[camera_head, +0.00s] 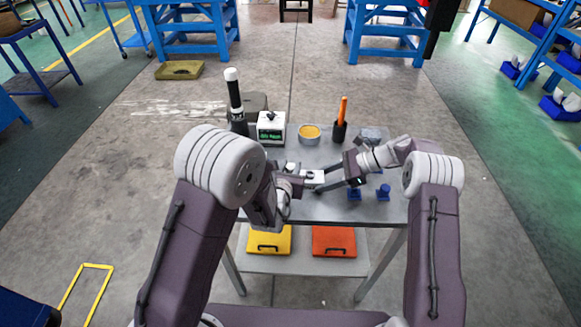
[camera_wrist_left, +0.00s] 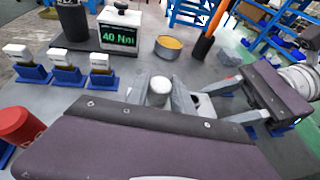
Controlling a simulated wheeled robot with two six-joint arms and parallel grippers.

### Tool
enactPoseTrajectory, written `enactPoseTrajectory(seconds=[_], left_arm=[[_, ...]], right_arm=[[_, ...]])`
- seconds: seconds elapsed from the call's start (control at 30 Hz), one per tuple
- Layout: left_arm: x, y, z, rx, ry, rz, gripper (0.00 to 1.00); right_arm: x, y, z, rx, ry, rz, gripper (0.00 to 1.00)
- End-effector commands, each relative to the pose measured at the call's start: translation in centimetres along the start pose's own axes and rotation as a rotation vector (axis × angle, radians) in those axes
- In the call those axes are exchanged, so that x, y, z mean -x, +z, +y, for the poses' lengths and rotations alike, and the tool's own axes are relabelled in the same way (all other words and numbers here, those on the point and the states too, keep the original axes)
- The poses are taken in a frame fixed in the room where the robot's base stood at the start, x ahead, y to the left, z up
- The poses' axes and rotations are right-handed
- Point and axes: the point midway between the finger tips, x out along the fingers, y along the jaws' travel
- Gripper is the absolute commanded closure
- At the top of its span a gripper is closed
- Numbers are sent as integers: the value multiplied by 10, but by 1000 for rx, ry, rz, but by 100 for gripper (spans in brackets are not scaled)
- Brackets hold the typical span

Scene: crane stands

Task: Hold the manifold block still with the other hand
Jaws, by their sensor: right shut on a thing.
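The manifold block (camera_head: 313,177) is a small pale block on the grey table, between my two grippers. In the left wrist view it shows partly (camera_wrist_left: 204,106), with a dark round hole in its top. My right gripper (camera_head: 350,181) is shut on the block's right side. It also shows in the left wrist view (camera_wrist_left: 232,101). My left gripper (camera_head: 292,182) is at the block's left. In the left wrist view its fingers (camera_wrist_left: 162,98) stand apart on either side of a white round cap (camera_wrist_left: 159,87). Whether they touch the cap is unclear. My own wrist hides the near part.
Behind are a display box (camera_head: 271,128) reading 40 Nm, a yellow-topped round tin (camera_head: 309,133) and an orange-handled tool (camera_head: 342,112) in a dark holder. Several white-topped pieces in blue holders (camera_wrist_left: 69,73) and a red cylinder (camera_wrist_left: 20,126) stand at left in the wrist view.

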Motion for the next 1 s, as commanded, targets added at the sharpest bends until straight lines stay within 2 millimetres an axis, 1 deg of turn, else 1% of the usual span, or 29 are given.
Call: enactPoseTrajectory(seconds=[0.57, 0.67, 0.9, 1.0], left_arm=[[0, 3, -2, 6, 18, -3, 100], [1, 3, -4, 38, 99, -3, 100], [0, 4, -4, 126, 338, -6, 100], [0, 5, -2, 149, 403, -6, 100]], right_arm=[[0, 0, 0, 0, 0, -1, 100], [0, 0, 0, 1, 0, -1, 100], [0, 0, 0, 1, 0, 0, 100], [0, 0, 0, 1, 1, 0, 100]])
